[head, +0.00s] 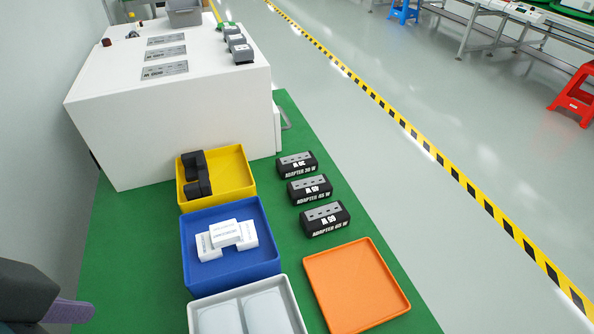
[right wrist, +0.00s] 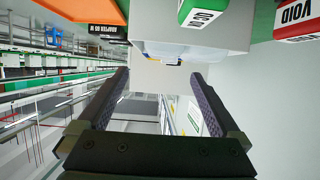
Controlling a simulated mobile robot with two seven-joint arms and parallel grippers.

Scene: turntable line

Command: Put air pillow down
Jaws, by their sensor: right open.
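Two pale, puffy air pillows (head: 240,314) lie side by side in a white tray (head: 290,299) at the bottom edge of the head view, partly cut off. In the right wrist view the white tray (right wrist: 190,20) shows at the top, with a pale translucent surface at its edge. My right gripper (right wrist: 160,78) is open, its two dark fingers spread with nothing seen between them. It is outside the head view. Part of my left gripper (head: 72,312) shows at the lower left of the head view, left of the trays; its jaw opening is hidden.
A blue tray (head: 190,258) with white boxes and a yellow tray (head: 249,178) with black items stand behind the white tray. An empty orange tray (head: 355,285) and three black adapters (head: 324,218) are at right. A white block (head: 110,120) stands at the back.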

